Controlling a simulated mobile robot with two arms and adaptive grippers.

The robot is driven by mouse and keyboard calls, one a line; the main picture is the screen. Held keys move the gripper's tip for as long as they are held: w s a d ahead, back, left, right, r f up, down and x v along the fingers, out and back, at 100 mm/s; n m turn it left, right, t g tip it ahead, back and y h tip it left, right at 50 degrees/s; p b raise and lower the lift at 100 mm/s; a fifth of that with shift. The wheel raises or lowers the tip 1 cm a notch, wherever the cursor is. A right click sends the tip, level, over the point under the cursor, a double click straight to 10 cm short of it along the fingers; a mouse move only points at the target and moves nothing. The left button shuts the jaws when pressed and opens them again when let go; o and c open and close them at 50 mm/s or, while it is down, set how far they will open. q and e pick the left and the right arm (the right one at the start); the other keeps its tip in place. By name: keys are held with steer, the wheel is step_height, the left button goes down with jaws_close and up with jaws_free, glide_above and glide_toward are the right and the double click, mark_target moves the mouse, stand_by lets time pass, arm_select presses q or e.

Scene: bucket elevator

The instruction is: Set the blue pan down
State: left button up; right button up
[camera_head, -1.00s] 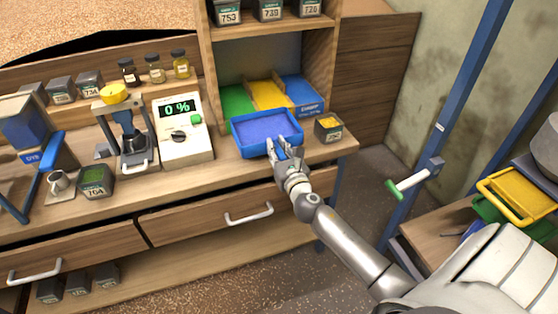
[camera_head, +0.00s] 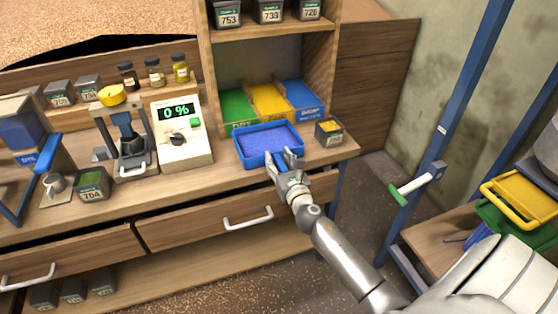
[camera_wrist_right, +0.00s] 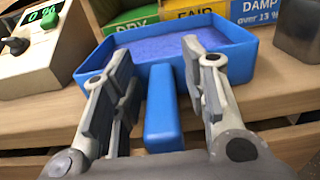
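The blue pan (camera_head: 268,144), holding blue-violet material, sits flat on the wooden bench in front of three coloured bins. Its blue handle (camera_wrist_right: 162,112) points toward my right gripper in the right wrist view. My right gripper (camera_head: 284,160) is at the pan's front edge. In the wrist view its fingers (camera_wrist_right: 155,75) stand wide on either side of the handle with a visible gap on both sides, so it is open around the handle without gripping it. My left gripper is not in view.
Green (camera_head: 238,108), yellow (camera_head: 271,102) and blue (camera_head: 303,98) bins stand behind the pan. A small grey sample box (camera_head: 328,132) is close on its right. A meter reading 0 % (camera_head: 181,133) is on its left. The bench's front edge runs just below.

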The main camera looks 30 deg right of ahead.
steer(key=shift+s, duration=0.1)
steer(key=shift+s, duration=0.3)
steer(key=v, duration=1.1)
steer(key=shift+b, duration=0.45)
steer(key=shift+s+f, duration=0.1)
